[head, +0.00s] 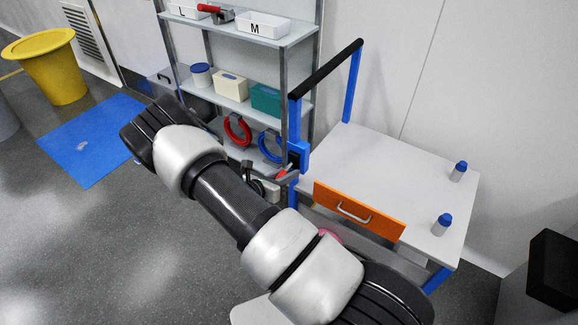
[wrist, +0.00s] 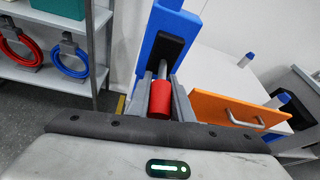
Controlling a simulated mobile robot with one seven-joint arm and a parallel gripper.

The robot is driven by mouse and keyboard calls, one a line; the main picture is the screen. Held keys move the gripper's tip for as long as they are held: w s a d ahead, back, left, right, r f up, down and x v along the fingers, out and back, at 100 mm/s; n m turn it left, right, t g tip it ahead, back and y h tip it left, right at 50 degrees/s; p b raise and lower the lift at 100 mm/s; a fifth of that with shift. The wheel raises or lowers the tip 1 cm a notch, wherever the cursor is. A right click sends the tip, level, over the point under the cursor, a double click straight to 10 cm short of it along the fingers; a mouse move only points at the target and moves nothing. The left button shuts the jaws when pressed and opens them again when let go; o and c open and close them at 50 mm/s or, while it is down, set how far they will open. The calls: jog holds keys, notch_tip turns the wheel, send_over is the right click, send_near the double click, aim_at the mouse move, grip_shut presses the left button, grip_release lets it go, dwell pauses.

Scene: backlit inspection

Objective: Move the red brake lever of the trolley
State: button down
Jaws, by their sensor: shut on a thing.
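The trolley (head: 388,165) has a white top, blue posts and a black push bar. Its red brake lever (wrist: 160,100) has a red grip on a grey rod, coming out of a black plate on the blue post. In the head view the lever (head: 283,173) shows as a small red piece beside the post. My gripper (wrist: 160,98) is shut on the red grip, with one grey finger on each side of it. In the head view my arm hides part of the gripper and the trolley's lower left side.
An orange drawer (head: 358,212) with a grey handle is in the trolley's front, close to the lever. Two blue-capped bottles (head: 458,171) stand on the top. A shelf rack (head: 262,113) with boxes and hoses stands behind. A blue mat (head: 85,140) lies on the floor at left.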

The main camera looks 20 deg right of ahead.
aim_at(287, 169)
jog(key=r+y+p, duration=0.1)
jog(key=r+g+y+p, duration=0.1)
jog(key=p, duration=0.1)
jog(key=shift+s+a+g, duration=0.1)
jog(key=shift+a+g, duration=0.1)
jog(key=shift+g, duration=0.1)
jog(key=y+p, duration=0.1)
jog(key=p, duration=0.1)
jog(key=r+g+y+p, duration=0.1)
jog(key=y+p, duration=0.1)
jog(key=p, duration=0.1)
jog(key=shift+s+a+g, duration=0.1)
jog(key=shift+g, duration=0.2)
jog(key=shift+r+g+y+p, duration=0.15)
jog(key=shift+g+y+p, duration=0.25)
jog(key=shift+p, duration=0.6)
jog(key=shift+n+y+p, duration=0.3)
jog(key=shift+y+p, duration=0.1)
jog(key=shift+p, duration=0.5)
jog(key=c, duration=1.8)
grip_release()
jog(key=shift+c, duration=0.2)
